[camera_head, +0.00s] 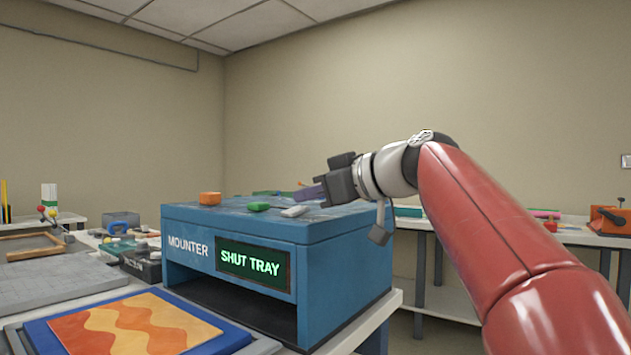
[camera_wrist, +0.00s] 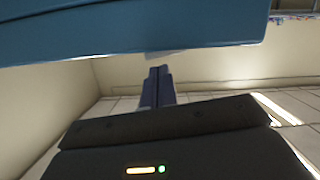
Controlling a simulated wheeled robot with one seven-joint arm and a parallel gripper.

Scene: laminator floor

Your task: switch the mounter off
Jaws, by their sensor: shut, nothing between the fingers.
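The mounter (camera_head: 330,235) is a blue box on the bench in the head view, with a lit green sign reading SHUT TRAY (camera_head: 252,264) and a dark open slot below. My gripper (camera_head: 302,194) is shut and empty, above the mounter's top near the pale control; contact cannot be told. In the wrist view the closed fingers (camera_wrist: 158,72) point toward the blue mounter (camera_wrist: 130,30), beside a small pale piece at its edge.
A blue board (camera_head: 225,333) with an orange wavy-patterned sheet (camera_head: 135,325) lies in front of the mounter at left. A grey flat plate (camera_head: 60,285) and small bins (camera_head: 140,264) lie further left. A side table with an orange device (camera_head: 608,217) stands at right.

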